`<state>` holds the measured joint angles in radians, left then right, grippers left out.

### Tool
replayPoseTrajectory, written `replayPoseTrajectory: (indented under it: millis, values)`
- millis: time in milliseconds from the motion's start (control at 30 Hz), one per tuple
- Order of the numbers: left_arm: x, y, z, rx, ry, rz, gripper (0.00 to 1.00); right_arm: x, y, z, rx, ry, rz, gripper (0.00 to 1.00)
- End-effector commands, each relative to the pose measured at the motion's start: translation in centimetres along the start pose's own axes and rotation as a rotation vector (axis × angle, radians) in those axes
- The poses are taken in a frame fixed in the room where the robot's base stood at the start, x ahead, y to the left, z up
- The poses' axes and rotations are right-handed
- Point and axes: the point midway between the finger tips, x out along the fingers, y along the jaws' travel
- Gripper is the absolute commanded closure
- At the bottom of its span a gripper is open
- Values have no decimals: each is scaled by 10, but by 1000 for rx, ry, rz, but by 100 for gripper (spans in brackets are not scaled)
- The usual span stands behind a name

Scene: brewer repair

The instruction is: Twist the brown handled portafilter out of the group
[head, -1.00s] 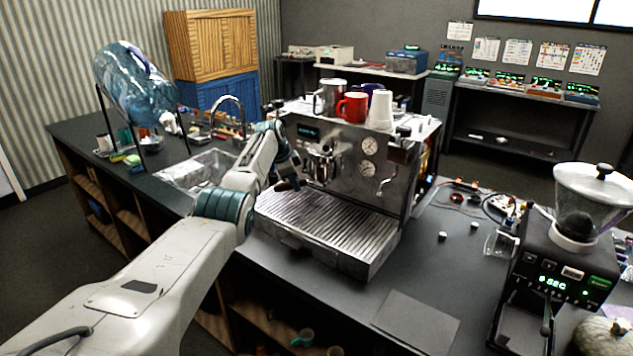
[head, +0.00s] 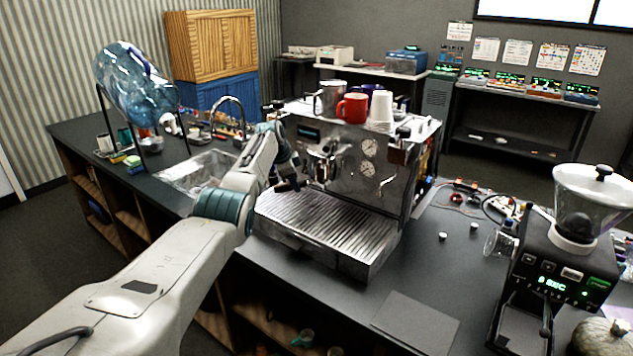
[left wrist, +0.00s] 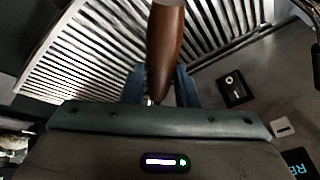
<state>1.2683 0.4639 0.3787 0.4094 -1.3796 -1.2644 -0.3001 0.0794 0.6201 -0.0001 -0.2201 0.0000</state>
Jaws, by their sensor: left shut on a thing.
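The espresso machine (head: 345,165) stands on the counter, its group at the upper front (head: 320,165). In the left wrist view the brown portafilter handle (left wrist: 166,45) runs down from the top edge between the fingers of my left gripper (left wrist: 160,90). The fingers are shut on it. In the head view my left gripper (head: 285,178) is at the machine's left front, above the drip tray (head: 325,230). My arm partly hides the handle there. Whether the portafilter is still locked in the group cannot be made out. My right gripper is out of view.
A red mug (head: 352,108), a metal pitcher (head: 328,97) and white cups (head: 381,110) stand on top of the machine. A grinder (head: 565,245) is at the right. A sink (head: 197,172) lies left behind my arm. The counter's front right holds a flat dark mat (head: 415,322).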

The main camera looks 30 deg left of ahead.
Motion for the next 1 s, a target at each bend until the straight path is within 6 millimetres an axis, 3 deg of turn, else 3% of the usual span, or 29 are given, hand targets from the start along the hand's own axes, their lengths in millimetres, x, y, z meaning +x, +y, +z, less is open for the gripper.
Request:
replayPoseTrajectory:
  millis: [1000]
  values:
    - [6, 1, 2, 0, 2, -2, 100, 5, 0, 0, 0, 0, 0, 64]
